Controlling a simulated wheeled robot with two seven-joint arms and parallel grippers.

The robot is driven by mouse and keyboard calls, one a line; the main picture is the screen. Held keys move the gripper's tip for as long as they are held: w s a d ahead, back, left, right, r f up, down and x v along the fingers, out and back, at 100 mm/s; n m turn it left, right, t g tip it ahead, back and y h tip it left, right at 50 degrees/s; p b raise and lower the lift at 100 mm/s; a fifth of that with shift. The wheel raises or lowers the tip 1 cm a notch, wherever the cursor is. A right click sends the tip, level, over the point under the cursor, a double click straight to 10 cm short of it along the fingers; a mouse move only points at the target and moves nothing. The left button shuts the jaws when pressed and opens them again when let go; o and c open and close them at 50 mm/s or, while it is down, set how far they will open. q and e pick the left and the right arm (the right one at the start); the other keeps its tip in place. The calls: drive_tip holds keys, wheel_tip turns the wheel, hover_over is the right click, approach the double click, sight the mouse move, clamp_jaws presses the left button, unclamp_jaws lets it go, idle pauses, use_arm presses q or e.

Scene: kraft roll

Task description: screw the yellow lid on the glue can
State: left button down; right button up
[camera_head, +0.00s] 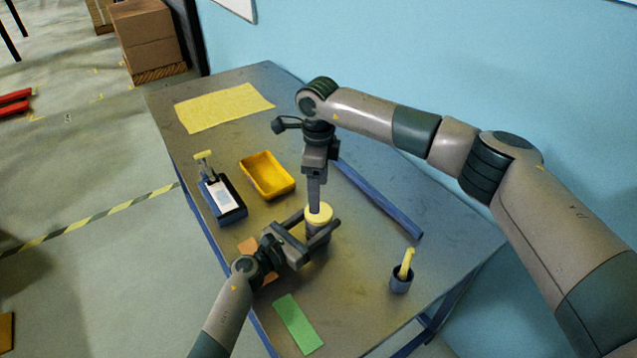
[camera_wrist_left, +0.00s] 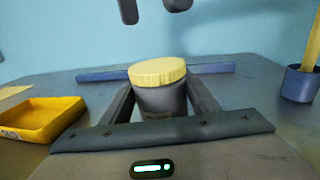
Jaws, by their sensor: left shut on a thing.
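The yellow lid (camera_head: 323,215) sits on top of the dark grey glue can (camera_wrist_left: 160,102). The lid also shows in the left wrist view (camera_wrist_left: 157,72), and it looks nearly level. I cannot tell how tightly it is threaded. My left gripper (camera_head: 320,230) is shut on the can, with one finger on each side of its body, and the can stands upright. My right gripper (camera_head: 314,207) points straight down over the lid. In the left wrist view its two fingertips (camera_wrist_left: 154,13) are apart and empty, with a clear gap above the lid.
A yellow tray (camera_head: 267,176), a blue-grey box with a handled tool (camera_head: 222,200) and a yellow sheet (camera_head: 224,106) lie toward the left. A blue bar (camera_head: 380,199) lies behind the can. A cup with a yellow stick (camera_head: 401,281) stands right. A green sheet (camera_head: 298,324) lies in front.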

drive_tip(key=shift+f, duration=3.2)
drive_tip(key=shift+c, duration=0.3)
drive_tip(key=c, duration=1)
drive_tip(key=o, duration=1.2)
drive_tip(key=shift+o, duration=0.2)
drive_tip(key=shift+r, duration=0.1)
wheel_tip(320, 180, up, 12)
